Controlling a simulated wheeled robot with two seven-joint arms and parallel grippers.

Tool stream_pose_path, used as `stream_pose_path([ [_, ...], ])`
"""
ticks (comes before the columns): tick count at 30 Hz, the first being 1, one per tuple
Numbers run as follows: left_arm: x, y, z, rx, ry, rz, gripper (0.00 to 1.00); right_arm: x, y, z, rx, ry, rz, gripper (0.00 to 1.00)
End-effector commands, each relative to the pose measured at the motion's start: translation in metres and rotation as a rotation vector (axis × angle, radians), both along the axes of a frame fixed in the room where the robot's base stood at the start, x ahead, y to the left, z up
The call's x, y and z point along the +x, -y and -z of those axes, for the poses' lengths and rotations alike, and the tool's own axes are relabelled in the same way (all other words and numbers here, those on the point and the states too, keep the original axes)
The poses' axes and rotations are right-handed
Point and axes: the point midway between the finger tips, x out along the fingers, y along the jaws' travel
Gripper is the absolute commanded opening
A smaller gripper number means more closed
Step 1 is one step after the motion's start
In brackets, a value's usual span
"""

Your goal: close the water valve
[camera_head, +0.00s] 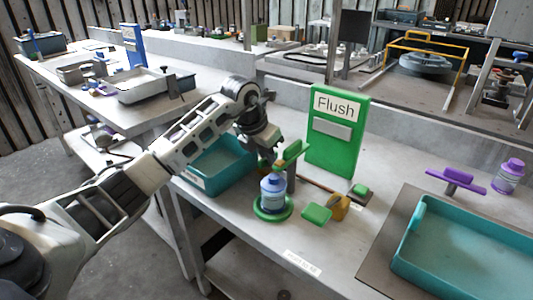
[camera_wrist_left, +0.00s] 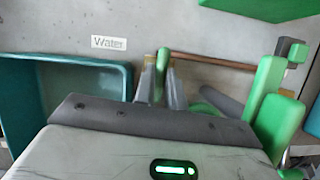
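The water valve's green handle (camera_wrist_left: 161,66) shows in the left wrist view, upright at the left end of a copper pipe, below the "Water" label (camera_wrist_left: 108,43). My left gripper (camera_wrist_left: 161,80) has its two grey fingers close together on either side of this handle, with little or no gap. In the head view the left gripper (camera_head: 267,161) reaches down between the teal bin and the green bar; the valve is mostly hidden behind the hand and nearby parts there. My right gripper is in neither view.
A blue bottle (camera_head: 273,188) stands on a green ring close in front of the left gripper. A teal bin (camera_head: 236,163) is left of it, a green bar (camera_head: 292,152) right. A green "Flush" panel (camera_head: 338,135) stands behind. A teal tray (camera_head: 412,240) lies at right.

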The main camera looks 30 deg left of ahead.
Motion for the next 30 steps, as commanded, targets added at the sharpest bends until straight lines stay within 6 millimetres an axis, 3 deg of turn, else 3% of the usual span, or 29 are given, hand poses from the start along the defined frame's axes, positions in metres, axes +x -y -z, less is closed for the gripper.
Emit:
stream_pose_path([
  [13,0.0,-0.0023,-0.0009,0.0,-0.001,0.116,0.0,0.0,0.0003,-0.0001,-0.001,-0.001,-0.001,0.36],
  [30,0.0024,-0.0046,-0.0014,0.0,0.0,0.627,0.0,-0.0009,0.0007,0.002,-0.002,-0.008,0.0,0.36],
])
